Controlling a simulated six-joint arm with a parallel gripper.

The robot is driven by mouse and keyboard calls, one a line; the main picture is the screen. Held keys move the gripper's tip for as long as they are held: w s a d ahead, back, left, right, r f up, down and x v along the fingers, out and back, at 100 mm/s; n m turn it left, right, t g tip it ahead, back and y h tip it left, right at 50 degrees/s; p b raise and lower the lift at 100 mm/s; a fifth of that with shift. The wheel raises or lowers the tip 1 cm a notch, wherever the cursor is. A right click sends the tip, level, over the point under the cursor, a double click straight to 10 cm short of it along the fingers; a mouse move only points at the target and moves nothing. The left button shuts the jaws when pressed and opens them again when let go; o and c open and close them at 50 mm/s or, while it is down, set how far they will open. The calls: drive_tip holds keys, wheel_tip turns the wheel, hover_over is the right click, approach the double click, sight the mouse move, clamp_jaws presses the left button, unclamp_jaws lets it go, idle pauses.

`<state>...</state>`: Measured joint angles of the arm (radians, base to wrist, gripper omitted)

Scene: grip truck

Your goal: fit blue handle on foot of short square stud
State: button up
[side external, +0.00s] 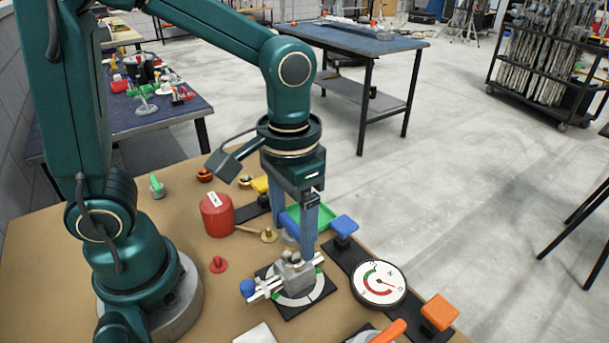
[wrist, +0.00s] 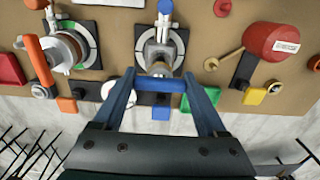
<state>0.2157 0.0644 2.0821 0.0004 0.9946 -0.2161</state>
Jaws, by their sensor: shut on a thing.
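My gripper (wrist: 162,88) is shut on the blue handle (wrist: 162,85), a bar spanning its two fingertips in the wrist view. In the side external view my gripper (side external: 294,245) points down over a grey metal fitting (side external: 295,275), which also shows in the wrist view (wrist: 160,52). The fitting stands on a black square plate with a white ring (side external: 316,291). A pale rod with a blue knob (side external: 247,287) sticks out to its left. The handle is mostly hidden by the fingers in the side view. I cannot make out the stud's foot or whether the handle touches it.
A round dial (side external: 379,283) and a blue square-topped block (side external: 344,226) stand right of my gripper. An orange handle (wrist: 40,62) on another fitting is at left in the wrist view.

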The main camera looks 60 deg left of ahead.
sight(292, 224)
drive_tip(key=shift+f, duration=1.55)
idle(1.8)
drive_tip(key=o, duration=1.5)
drive_tip(key=shift+r, duration=0.1)
drive_tip(key=shift+r, duration=3.65)
